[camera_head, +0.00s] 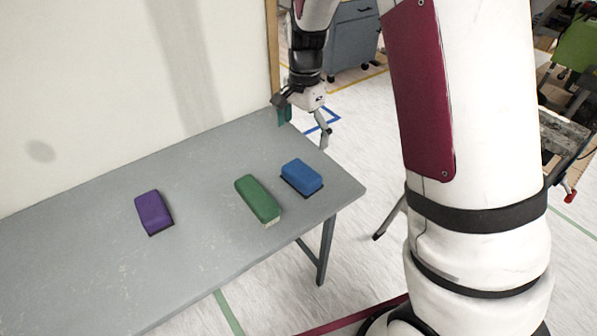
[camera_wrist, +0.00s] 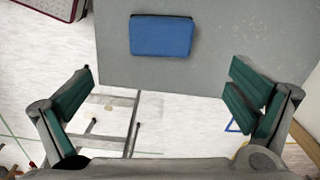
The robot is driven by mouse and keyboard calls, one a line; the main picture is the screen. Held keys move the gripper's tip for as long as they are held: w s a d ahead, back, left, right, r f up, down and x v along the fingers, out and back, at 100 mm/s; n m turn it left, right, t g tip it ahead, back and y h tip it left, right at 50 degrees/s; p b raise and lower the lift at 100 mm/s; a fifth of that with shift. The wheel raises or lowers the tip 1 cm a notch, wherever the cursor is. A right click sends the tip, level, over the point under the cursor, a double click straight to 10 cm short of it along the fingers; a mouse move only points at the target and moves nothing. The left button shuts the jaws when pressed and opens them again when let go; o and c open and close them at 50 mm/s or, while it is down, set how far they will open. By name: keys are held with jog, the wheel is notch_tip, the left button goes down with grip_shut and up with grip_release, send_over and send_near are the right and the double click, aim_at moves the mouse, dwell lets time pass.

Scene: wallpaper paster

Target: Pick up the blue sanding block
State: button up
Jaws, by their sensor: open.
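The blue sanding block (camera_head: 302,176) lies flat on the grey table near its right end, in the head view. In the wrist view the blue block (camera_wrist: 161,36) is at the top, a little left of centre, ahead of the fingers. My gripper (camera_head: 303,126) is above and behind the block in the head view, over the table's far right edge. In the wrist view my gripper (camera_wrist: 160,95) is open with nothing between its green-padded fingers. It is apart from the block.
A green block (camera_head: 258,201) lies close to the left of the blue one. A purple block (camera_head: 153,213) lies farther left. The grey table (camera_head: 80,262) stands against a pale wall (camera_head: 90,90). The table surface around the blocks is otherwise clear.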

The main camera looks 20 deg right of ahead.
notch_tip(320, 180, down, 2)
send_over(301, 171)
jog(key=f, duration=0.7)
jog(key=shift+s+d, duration=0.2)
jog(key=shift+w+a+f, duration=0.1)
jog(key=shift+f, duration=1.5)
jog(key=shift+w+a+f, duration=0.1)
jog(key=shift+f, duration=1.5)
jog(key=shift+c, duration=0.6)
jog(key=c, duration=0.8)
